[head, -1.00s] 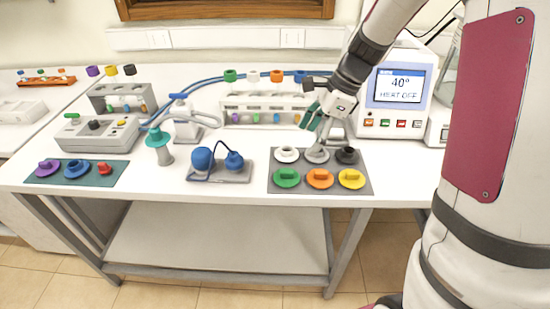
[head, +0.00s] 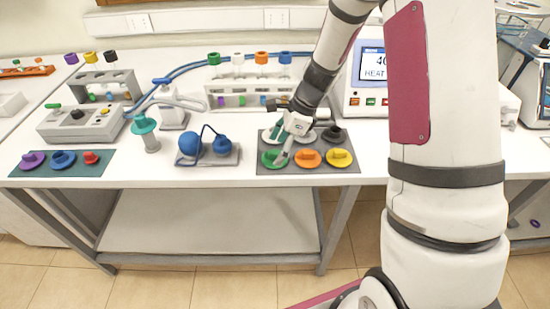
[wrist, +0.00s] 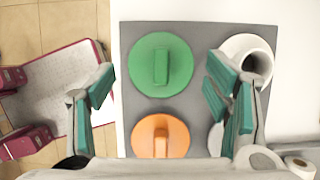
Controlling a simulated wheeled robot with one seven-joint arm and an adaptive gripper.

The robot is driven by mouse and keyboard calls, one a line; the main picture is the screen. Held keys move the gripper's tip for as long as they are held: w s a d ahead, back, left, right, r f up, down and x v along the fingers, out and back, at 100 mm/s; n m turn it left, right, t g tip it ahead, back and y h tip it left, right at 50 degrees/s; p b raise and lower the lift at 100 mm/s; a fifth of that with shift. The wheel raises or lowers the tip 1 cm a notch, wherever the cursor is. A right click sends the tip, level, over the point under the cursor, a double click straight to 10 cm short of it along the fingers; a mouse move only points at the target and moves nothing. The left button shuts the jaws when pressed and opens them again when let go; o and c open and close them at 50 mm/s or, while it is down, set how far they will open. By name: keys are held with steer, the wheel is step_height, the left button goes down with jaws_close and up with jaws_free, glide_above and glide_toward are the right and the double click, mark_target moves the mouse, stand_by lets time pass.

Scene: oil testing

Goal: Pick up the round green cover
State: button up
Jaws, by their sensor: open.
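The round green cover (head: 273,159) lies on the grey mat (head: 349,168), at its front left corner in the head view. In the wrist view the green cover (wrist: 160,64) shows a raised bar handle across its middle. My gripper (head: 281,148) is above the mat's left part, close over the green cover. In the wrist view its teal-padded fingers (wrist: 160,92) are spread apart with nothing between them. The green cover lies ahead of the fingertips, between their lines. I cannot tell the exact height gap.
An orange cover (head: 308,158) and a yellow cover (head: 340,158) lie to the right of the green one. A white cup-like piece (wrist: 247,57) stands beside the right finger. A blue flask stand (head: 208,150) is left of the mat, and a tube rack (head: 258,98) stands behind.

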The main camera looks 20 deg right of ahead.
mark_target(275, 157)
steer(key=shift+x, duration=1.5)
steer(key=shift+c, duration=0.2)
steer(key=shift+r, duration=0.1)
steer(key=c, duration=0.8)
